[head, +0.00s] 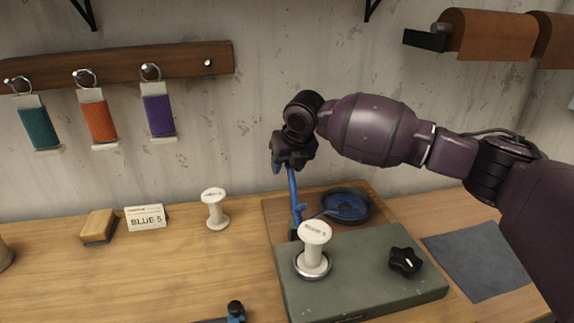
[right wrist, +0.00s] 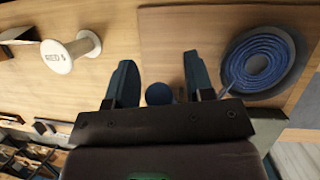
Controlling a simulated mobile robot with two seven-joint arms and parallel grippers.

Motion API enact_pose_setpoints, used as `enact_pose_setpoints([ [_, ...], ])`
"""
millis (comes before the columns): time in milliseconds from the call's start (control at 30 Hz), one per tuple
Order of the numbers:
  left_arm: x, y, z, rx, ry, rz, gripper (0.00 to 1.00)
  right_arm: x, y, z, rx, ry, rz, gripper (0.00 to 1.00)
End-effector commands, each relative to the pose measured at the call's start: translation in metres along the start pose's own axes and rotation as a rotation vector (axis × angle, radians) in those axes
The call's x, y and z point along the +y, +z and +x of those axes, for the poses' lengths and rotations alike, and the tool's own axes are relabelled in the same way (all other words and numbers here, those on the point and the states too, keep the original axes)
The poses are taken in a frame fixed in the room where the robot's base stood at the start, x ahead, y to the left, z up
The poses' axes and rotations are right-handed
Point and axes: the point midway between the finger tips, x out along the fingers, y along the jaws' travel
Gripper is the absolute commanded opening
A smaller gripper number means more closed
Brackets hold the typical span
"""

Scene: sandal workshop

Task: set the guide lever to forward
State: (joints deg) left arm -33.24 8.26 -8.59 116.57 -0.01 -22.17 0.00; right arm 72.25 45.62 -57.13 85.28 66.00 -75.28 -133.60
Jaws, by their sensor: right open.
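The guide lever (head: 294,196) is a slim blue rod that rises, nearly upright, at the back left of a grey-green machine box (head: 350,262). My right gripper (head: 284,168) is at the top of the lever, pointing down. In the right wrist view its two dark teal fingers (right wrist: 158,85) are open, with the lever's round blue knob (right wrist: 160,93) between them and gaps on both sides. The lever's foot is partly hidden behind the white spool on the box. My left gripper is not in view.
A white spool (head: 313,255) and a black star knob (head: 405,261) are on the box. A coil of blue cord (head: 346,205) lies behind it, with a strand towards the lever. Another spool (head: 215,208) and a BLUE 5 card (head: 145,217) stand left. A grey mat (head: 478,262) lies right.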

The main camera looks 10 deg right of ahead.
Motion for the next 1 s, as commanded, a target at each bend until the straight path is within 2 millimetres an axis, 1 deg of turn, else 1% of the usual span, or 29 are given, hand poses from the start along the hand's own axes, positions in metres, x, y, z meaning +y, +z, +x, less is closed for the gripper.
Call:
enact_pose_setpoints([
  [267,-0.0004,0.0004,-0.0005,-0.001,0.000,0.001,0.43,-0.0001,0.0002,0.0011,-0.001,0.000,0.000,0.48],
  [300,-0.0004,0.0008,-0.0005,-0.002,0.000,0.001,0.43,-0.0001,0.0002,0.0011,-0.001,0.000,0.000,0.45],
  [367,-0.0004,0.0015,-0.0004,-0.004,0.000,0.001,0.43,-0.0001,0.0002,0.0011,-0.001,0.000,0.000,0.36],
  [600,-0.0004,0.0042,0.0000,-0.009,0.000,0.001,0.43,-0.0002,0.0001,0.0010,0.000,0.000,0.001,0.00],
  [800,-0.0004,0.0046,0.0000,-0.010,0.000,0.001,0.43,-0.0002,0.0002,0.0008,-0.001,-0.001,0.001,0.00],
  [1000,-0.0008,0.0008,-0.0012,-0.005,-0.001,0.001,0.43,-0.0001,0.0012,-0.0018,-0.017,-0.002,-0.002,0.00],
])
